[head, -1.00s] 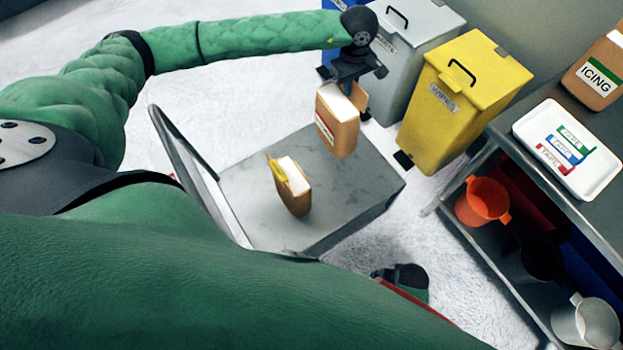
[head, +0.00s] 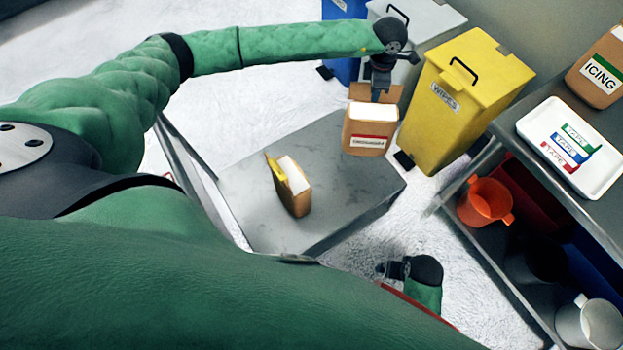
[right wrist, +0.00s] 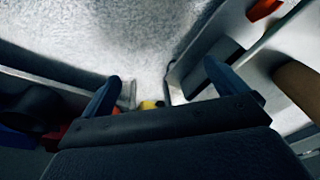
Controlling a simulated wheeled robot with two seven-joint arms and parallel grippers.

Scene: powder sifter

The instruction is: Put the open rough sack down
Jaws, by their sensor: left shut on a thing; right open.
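An open brown sack (head: 367,135) with white contents and a red-banded label hangs upright from my left gripper (head: 377,94), by its top edge. It is over the far right part of the grey cart top (head: 250,215); I cannot tell whether it touches it. A second open brown sack (head: 291,188) with a yellow strip at its top stands on the cart nearer the middle. My right gripper (head: 384,269) is low, right of the cart; in the right wrist view its two fingers (right wrist: 162,85) are apart with nothing between them.
A yellow bin (head: 450,110), a grey bin (head: 425,40) and a blue bin (head: 338,65) stand beyond the cart. At right, a shelf unit holds an ICING sack (head: 598,70), a white tray of tapes (head: 530,120), an orange jug (head: 484,203) and a white jug (head: 588,325).

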